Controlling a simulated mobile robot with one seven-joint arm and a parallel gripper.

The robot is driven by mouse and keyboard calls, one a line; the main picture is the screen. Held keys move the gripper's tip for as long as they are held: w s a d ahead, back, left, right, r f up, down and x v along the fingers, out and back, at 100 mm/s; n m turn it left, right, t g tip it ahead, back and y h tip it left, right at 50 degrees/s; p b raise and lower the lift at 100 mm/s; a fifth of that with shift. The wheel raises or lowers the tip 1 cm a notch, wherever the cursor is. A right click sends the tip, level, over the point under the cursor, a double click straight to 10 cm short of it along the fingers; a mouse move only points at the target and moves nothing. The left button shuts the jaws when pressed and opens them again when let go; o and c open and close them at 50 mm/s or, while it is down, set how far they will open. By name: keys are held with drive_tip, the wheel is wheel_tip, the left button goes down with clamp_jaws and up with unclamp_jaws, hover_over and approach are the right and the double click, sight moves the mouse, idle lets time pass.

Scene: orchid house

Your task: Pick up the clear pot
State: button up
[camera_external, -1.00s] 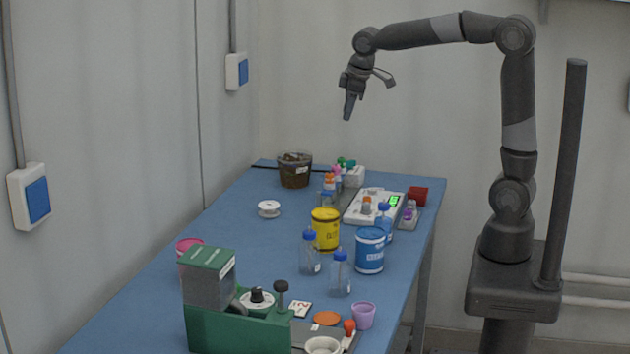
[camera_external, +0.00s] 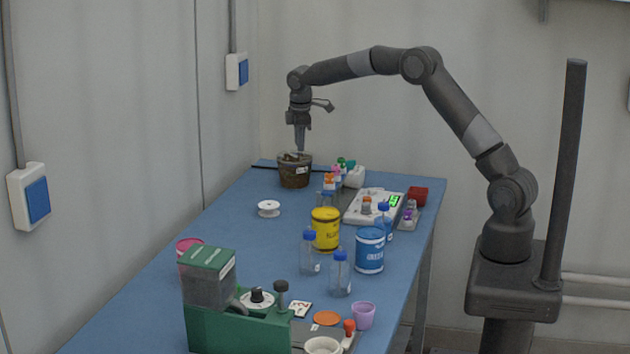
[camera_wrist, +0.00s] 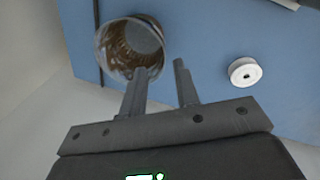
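The clear pot (camera_external: 294,177) stands upright at the far end of the blue table, with brown matter showing through its wall and a small pale label. In the wrist view the pot (camera_wrist: 106,48) is at upper left, and I look into its open mouth. My gripper (camera_external: 300,150) points down just above the pot's rim. In the wrist view my gripper (camera_wrist: 160,67) is open, with a gap between the fingers. One fingertip overlaps the pot's near rim and the other is outside it, to the right. I cannot tell whether either touches the pot.
A white spool (camera_external: 268,209) lies on the table (camera_external: 235,215) in front of the pot. Several small capped bottles and a white box (camera_external: 354,177) stand to the pot's right. A dark rod (camera_wrist: 97,30) lies by the pot near the table edge. The wall is close on the left.

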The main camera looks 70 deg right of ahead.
sight(299, 172)
drive_tip(key=f, duration=0.3)
drive_tip(key=d+f, duration=0.1)
drive_tip(key=f, duration=0.6)
drive_tip(key=shift+w+d+f, duration=0.15)
drive_tip(key=shift+w+f, duration=0.1)
drive_tip(key=shift+f, duration=0.1)
drive_tip(key=shift+c, duration=0.6)
clamp_jaws()
